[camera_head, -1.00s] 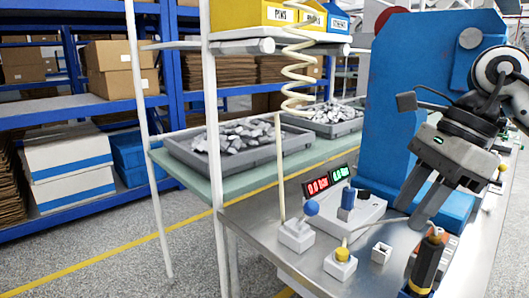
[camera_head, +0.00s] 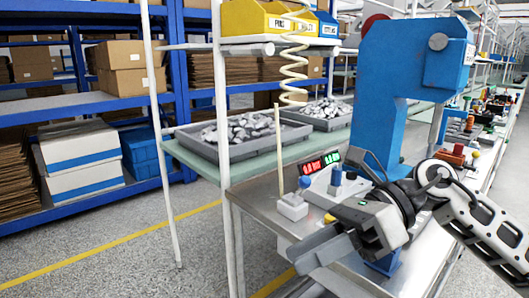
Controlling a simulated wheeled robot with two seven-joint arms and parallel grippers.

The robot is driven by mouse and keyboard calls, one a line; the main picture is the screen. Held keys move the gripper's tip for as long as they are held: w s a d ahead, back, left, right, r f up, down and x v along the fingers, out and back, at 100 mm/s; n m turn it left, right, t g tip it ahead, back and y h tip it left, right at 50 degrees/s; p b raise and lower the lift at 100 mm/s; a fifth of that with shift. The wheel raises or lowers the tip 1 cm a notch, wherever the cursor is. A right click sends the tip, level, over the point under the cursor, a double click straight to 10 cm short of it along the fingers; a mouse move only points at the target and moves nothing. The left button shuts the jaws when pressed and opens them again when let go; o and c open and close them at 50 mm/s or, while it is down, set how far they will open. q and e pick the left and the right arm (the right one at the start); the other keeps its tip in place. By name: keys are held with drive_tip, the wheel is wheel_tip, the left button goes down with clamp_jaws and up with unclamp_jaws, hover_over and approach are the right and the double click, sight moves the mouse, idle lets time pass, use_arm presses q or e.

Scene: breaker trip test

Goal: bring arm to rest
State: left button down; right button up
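My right gripper (camera_head: 308,251) is in front of the workbench (camera_head: 262,207), near its front edge, with its arm coming in from the right. Its fingers point left and slightly down, and they overlap in this view, so the gap between them is hard to judge. I see nothing held in it. My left gripper is not in the picture. Behind the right gripper is a tester with red and green displays (camera_head: 320,163). A white block with a blue knob (camera_head: 293,206) stands to the gripper's upper left. The gripper and wrist hide part of the bench top.
A tall blue press (camera_head: 384,90) stands behind my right wrist. Grey trays of metal parts (camera_head: 233,158) lie on the green bench at the left. A white upright post (camera_head: 220,120) rises at the bench corner. Floor at the left (camera_head: 130,235) is clear.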

drive_tip(key=s+a+r+m+y, duration=0.1)
drive_tip(key=a+m+y, duration=0.35)
drive_tip(key=y, duration=0.25)
drive_tip(key=w+d+f+m+t+h, duration=0.2)
drive_tip(key=f+m+t, duration=0.1)
drive_tip(key=m+t, duration=0.55)
drive_tip(key=w+d+f+m+t+h+p, duration=0.1)
drive_tip(key=d+f+m+t+h, duration=0.15)
drive_tip(key=m+t, duration=0.65)
drive_tip(key=w+d+f+m+t+h, duration=0.15)
drive_tip(key=f+m+t, duration=0.25)
drive_tip(key=m, duration=0.9)
drive_tip(key=s+d+f+m+g+h, duration=0.1)
drive_tip(key=d+f+m+h, duration=0.1)
drive_tip(key=f+m+h, duration=0.25)
drive_tip(key=s+d+f+m+h, duration=0.2)
drive_tip(key=f+m+h, duration=0.15)
drive_tip(key=f, duration=0.25)
drive_tip(key=s+d+f+m+g+h+p, duration=0.1)
drive_tip(key=s+d+f+m+g+h, duration=0.1)
drive_tip(key=s+f+m+g, duration=0.4)
drive_tip(key=s+f, duration=0.3)
drive_tip(key=f, duration=0.3)
drive_tip(key=shift+s+d+m+h, duration=0.15)
drive_tip(key=shift+s+m+h, duration=0.25)
